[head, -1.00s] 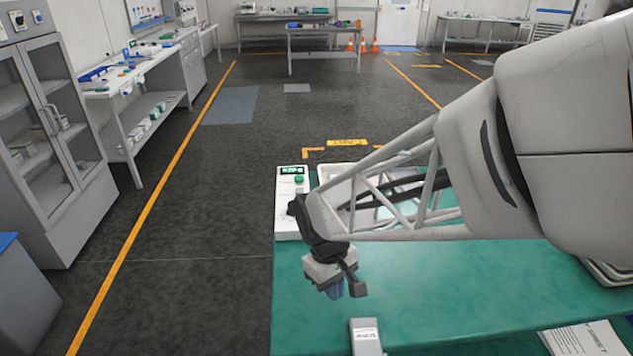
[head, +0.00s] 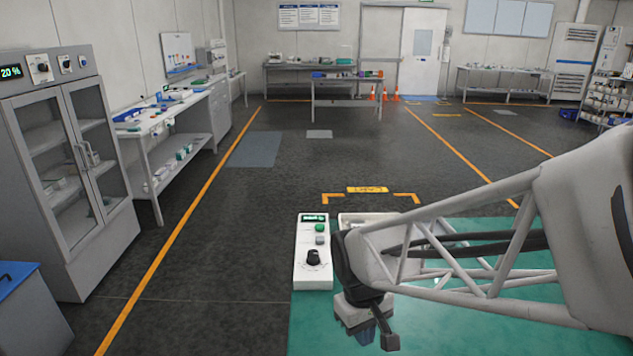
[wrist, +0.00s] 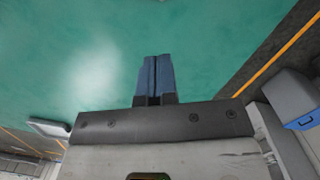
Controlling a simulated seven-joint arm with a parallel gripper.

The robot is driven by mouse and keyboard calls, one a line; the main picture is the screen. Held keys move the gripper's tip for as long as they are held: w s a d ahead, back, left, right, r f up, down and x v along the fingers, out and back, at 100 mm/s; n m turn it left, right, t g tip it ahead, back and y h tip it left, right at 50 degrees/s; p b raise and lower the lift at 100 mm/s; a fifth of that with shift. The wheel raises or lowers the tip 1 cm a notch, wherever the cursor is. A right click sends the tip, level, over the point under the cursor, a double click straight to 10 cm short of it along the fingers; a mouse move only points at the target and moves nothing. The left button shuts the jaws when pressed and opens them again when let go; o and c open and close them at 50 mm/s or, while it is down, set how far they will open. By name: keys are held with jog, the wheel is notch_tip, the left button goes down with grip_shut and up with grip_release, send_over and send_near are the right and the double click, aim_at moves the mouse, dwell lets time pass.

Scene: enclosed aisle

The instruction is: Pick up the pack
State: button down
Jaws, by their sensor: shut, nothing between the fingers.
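No pack shows in either view now. My gripper (head: 366,335) hangs over the green table (head: 470,335), low in the head view, with its blue fingers pointing down. In the wrist view the two blue fingers (wrist: 154,75) are together and empty, with only bare green table top beyond them. I cannot tell the exact height of the fingertips above the table.
A white control box (head: 313,270) with a black knob stands at the table's far left corner. A white tray (head: 350,216) beside it is partly hidden by my arm. A glass-door cabinet (head: 70,170) and a blue-lidded bin (head: 30,310) stand left. The floor aisle between is clear.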

jog(key=s+d+r+m+t, duration=0.3)
jog(key=s+d+r+m, duration=0.2)
jog(key=s+d+r, duration=0.4)
notch_tip(320, 180, up, 3)
jog(key=shift+s+d+r+t+y, duration=0.2)
jog(key=shift+s+t+y, duration=0.1)
jog(key=shift+s, duration=0.15)
jog(key=shift+c, duration=1.1)
grip_release()
jog(key=a+f+g, duration=0.1)
jog(key=a+f, duration=0.1)
jog(key=f, duration=0.2)
jog(key=a+f, duration=0.2)
jog(key=f, duration=0.1)
jog(key=a+f+g, duration=0.1)
jog(key=a+f, duration=0.1)
jog(key=f, duration=0.2)
jog(key=shift+s+f+m+g, duration=0.1)
jog(key=shift+f+m+g, duration=0.2)
jog(key=shift+m, duration=0.1)
jog(key=shift+f, duration=0.1)
